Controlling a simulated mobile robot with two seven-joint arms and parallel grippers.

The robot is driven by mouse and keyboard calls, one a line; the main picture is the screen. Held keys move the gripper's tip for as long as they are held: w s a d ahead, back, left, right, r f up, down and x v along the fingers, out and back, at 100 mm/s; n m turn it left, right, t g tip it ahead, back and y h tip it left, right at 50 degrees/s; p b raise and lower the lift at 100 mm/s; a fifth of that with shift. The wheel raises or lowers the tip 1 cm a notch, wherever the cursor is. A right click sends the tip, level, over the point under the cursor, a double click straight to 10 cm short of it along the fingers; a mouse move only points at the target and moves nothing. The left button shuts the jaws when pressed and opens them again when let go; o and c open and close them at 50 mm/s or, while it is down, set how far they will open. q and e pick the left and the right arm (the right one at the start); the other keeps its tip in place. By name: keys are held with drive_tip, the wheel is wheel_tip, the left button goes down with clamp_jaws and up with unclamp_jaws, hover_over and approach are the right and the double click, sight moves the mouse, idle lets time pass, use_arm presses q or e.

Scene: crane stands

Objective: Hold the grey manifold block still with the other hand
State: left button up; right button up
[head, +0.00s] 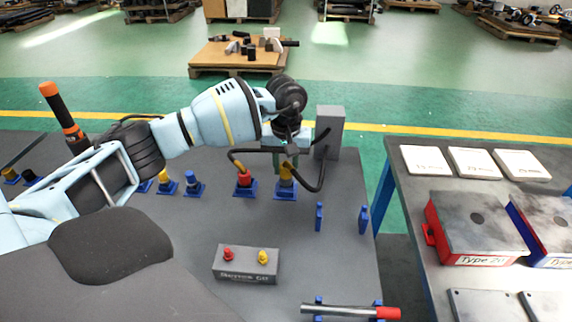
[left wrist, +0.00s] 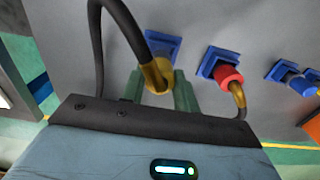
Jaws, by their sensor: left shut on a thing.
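The grey manifold block (head: 232,272) lies on the grey table near the front, with a red fitting (head: 228,254) and a yellow fitting (head: 263,257) on top. No gripper touches it. My left gripper (head: 286,168) is farther back, pointing down and shut on a yellow hose end (head: 286,181) over a blue holder (head: 284,194). The left wrist view shows this hose end (left wrist: 157,76) between the greenish fingers; I cannot tell if it is still seated. A red hose end (head: 244,178) stands in the neighbouring blue holder. My right gripper is not in view.
A tall grey box (head: 330,128) stands behind, by the black hoses. Several blue holders with plugs (head: 193,185) stand to the left. A red-handled bar (head: 345,311) lies at front right on blue supports. Another table (head: 407,190) with plates stands right.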

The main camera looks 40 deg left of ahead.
sight(286, 174)
use_arm(q)
drive_tip(key=shift+f, duration=0.1)
drive_tip(key=shift+f+b, duration=0.7)
drive_tip(key=shift+f, duration=0.75)
drive_tip(key=o, duration=1.1)
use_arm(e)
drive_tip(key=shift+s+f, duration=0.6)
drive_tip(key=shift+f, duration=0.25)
use_arm(q)
drive_tip(key=shift+r, duration=0.1)
drive_tip(key=shift+r+p, duration=1.15)
drive_tip(key=shift+r, duration=1.35)
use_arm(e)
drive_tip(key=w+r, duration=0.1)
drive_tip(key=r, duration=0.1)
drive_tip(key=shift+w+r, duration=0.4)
use_arm(q)
drive_tip(key=shift+r, duration=3.9)
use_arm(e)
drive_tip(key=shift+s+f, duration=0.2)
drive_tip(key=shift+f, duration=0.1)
